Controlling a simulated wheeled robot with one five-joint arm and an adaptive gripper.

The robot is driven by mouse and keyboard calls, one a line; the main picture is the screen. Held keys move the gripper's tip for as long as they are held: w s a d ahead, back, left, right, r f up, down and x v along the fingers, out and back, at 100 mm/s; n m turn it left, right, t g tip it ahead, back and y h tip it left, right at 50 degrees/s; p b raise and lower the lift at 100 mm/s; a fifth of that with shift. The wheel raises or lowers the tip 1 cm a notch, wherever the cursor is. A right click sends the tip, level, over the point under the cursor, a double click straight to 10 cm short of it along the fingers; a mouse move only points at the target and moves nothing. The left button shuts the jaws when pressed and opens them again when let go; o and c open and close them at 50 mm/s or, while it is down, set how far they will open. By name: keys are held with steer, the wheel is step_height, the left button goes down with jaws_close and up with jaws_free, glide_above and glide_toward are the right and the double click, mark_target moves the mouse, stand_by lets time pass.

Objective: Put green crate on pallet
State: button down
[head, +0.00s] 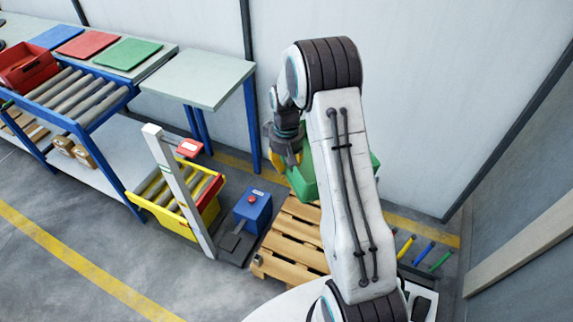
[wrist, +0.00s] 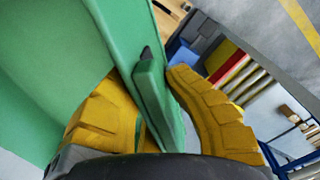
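The green crate (head: 303,180) shows in the head view on both sides of my arm, at the far end of the wooden pallet (head: 287,243); my arm hides its middle. I cannot tell whether it touches the pallet or hangs above it. My gripper (head: 287,158) is at the crate's upper left side. In the wrist view the yellow fingers of my gripper (wrist: 160,95) stand on either side of the rim and handle of the green crate (wrist: 60,60), shut on it. The crate looks tilted in that view.
A red crate (head: 27,68) sits on the roller rack. A wall stands behind; coloured handles (head: 425,252) lie right.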

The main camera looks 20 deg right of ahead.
steer(key=w+d+f+n+b, duration=0.1)
steer(key=d+f+n+b, duration=0.25)
steer(key=f+b, duration=0.9)
steer(key=w+d+f+n+b, duration=0.15)
steer(key=d+f+b, duration=0.4)
steer(key=f, duration=1.15)
steer(key=n+t+b, duration=0.1)
steer(key=n+b, duration=0.7)
steer(key=b, duration=1.5)
glide_above(318, 250)
step_height(318, 250, down, 32)
steer(key=shift+h, duration=0.4)
steer(key=shift+s+a+f+b, duration=0.1)
steer(key=shift+f+b, duration=0.6)
steer(key=shift+f, duration=1.25)
steer(key=shift+s+f+b, duration=0.1)
steer(key=shift+f+b, duration=0.55)
steer(key=shift+f, duration=1.25)
steer(key=shift+f, duration=0.5)
steer(key=c, duration=1.3)
jaws_free()
steer(key=shift+c, duration=0.2)
steer(key=shift+s, duration=0.1)
step_height(318, 250, up, 10)
